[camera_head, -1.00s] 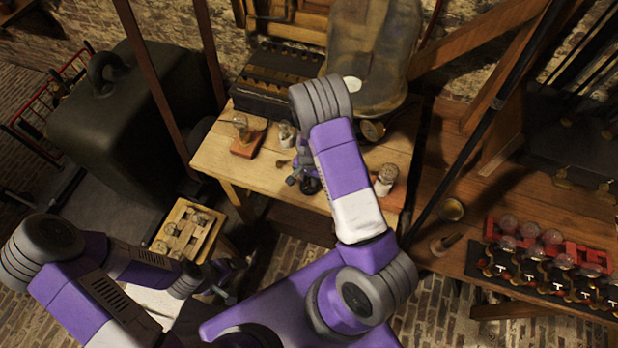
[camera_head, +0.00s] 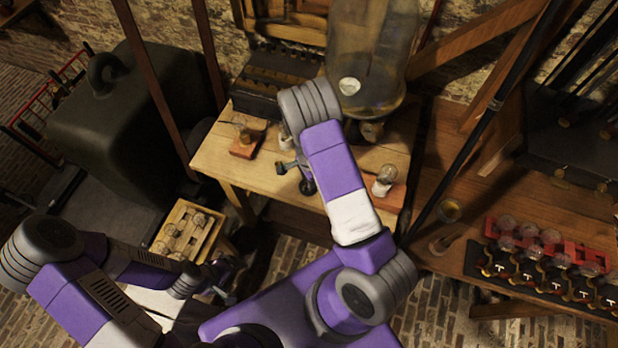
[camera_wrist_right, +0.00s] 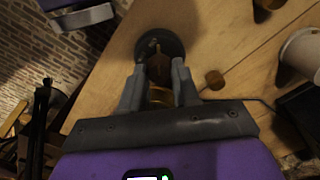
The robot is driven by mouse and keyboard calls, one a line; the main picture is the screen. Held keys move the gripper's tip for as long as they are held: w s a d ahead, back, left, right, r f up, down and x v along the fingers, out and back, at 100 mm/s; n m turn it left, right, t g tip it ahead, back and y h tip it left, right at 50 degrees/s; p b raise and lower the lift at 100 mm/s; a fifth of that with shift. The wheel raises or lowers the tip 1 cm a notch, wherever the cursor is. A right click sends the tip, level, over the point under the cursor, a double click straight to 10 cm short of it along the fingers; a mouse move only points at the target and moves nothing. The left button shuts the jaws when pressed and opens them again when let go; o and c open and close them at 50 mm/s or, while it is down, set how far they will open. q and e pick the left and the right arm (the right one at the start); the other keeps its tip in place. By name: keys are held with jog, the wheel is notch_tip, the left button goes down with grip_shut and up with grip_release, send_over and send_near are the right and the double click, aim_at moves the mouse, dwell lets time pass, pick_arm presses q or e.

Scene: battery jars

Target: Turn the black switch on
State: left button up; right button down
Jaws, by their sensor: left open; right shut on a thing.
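The black switch has a round dark base (camera_wrist_right: 172,38) on the wooden table, with a brass-coloured lever (camera_wrist_right: 158,66) in the right wrist view. My right gripper (camera_wrist_right: 159,80) has its fingers on either side of the lever and is shut on it. In the head view the switch (camera_head: 308,187) shows as a small dark disc at the table's front edge, with my right gripper (camera_head: 290,167) beside it, partly hidden by my right arm. My left gripper (camera_head: 228,296) is open and empty, low in the picture, away from the table.
On the table (camera_head: 214,157) stand a jar on an orange block (camera_head: 243,150) at left and a glass jar (camera_head: 384,181) at right. A large glass vessel (camera_head: 372,50) stands behind. A wooden crate of jars (camera_head: 188,230) is at lower left. A red battery rack (camera_head: 560,250) is at right.

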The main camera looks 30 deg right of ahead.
dwell(0.3)
jog(key=c, duration=0.8)
grip_release()
jog(key=shift+r, duration=0.1)
notch_tip(320, 180, up, 7)
jog(key=shift+r+p, duration=0.2)
jog(key=shift+p, duration=0.25)
